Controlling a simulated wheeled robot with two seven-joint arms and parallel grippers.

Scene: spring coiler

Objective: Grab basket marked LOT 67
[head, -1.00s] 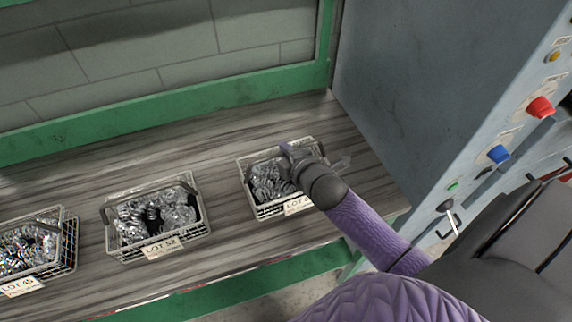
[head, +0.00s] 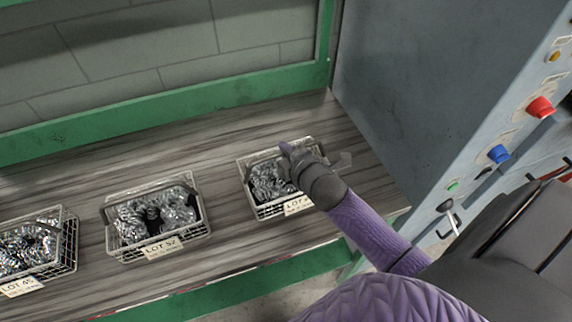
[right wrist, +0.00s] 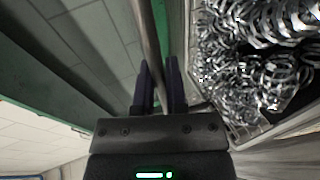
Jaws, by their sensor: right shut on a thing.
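A wire basket (head: 262,207) full of shiny metal springs sits on the grey wood-grain bench, at the right of the row. Its paper tag (head: 298,204) reads LOT and the number is mostly covered by my right arm. My right gripper (head: 287,152) is over this basket. In the right wrist view its two dark fingers (right wrist: 160,85) are shut on the basket's grey handle bar (right wrist: 149,32), with the springs (right wrist: 262,65) to the right. The basket appears to rest on the bench. My left gripper is out of view.
A basket tagged LOT 52 (head: 161,248) stands to the left, and one tagged LOT 45 (head: 68,258) at the far left. Bare bench (head: 225,225) separates the baskets. A green-framed wall (head: 170,104) is behind, and a grey machine cabinet (head: 400,90) with knobs is at the right.

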